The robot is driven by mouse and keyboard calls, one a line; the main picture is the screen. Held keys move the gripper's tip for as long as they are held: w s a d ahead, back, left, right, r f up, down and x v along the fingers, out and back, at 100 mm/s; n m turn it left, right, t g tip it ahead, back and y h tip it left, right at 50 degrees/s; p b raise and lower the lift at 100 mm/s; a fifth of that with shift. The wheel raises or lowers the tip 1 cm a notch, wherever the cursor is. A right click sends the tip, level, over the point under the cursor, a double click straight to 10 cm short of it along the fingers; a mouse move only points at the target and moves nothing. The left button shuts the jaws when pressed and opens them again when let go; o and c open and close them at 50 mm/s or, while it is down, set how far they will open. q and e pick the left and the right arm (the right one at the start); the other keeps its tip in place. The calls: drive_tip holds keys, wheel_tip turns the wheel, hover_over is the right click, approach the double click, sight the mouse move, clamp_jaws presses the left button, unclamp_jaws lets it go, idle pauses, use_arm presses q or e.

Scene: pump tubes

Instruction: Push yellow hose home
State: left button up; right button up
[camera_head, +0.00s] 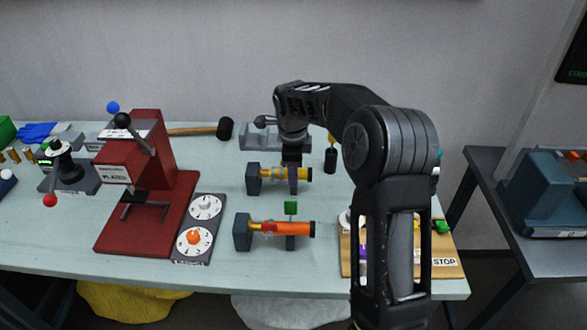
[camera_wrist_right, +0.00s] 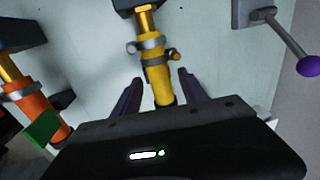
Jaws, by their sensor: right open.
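The yellow hose (camera_head: 303,174) lies roughly level at a dark grey block (camera_head: 253,180) on the table. In the right wrist view the yellow hose (camera_wrist_right: 156,70) meets a brass fitting (camera_wrist_right: 146,20) on the block, with a grey clip (camera_wrist_right: 148,44) around it. My right gripper (camera_head: 292,187) reaches down over the hose from above. In the right wrist view its two dark fingers (camera_wrist_right: 158,80) are open, one on each side of the hose, with gaps visible. The hose's far end is partly hidden by the gripper body. My left gripper is out of view.
An orange hose (camera_head: 298,229) on its own block (camera_head: 242,232) lies nearer the front, with a green tab (camera_head: 291,207) beside it. A red press (camera_head: 140,190) and dial panel (camera_head: 198,232) stand left. A mallet (camera_head: 225,129) lies behind. A wooden board (camera_head: 450,262) is at right.

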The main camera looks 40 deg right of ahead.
drive_tip(key=shift+f, duration=0.3)
clamp_jaws()
idle(0.4)
drive_tip(key=shift+w, duration=0.1)
idle(0.8)
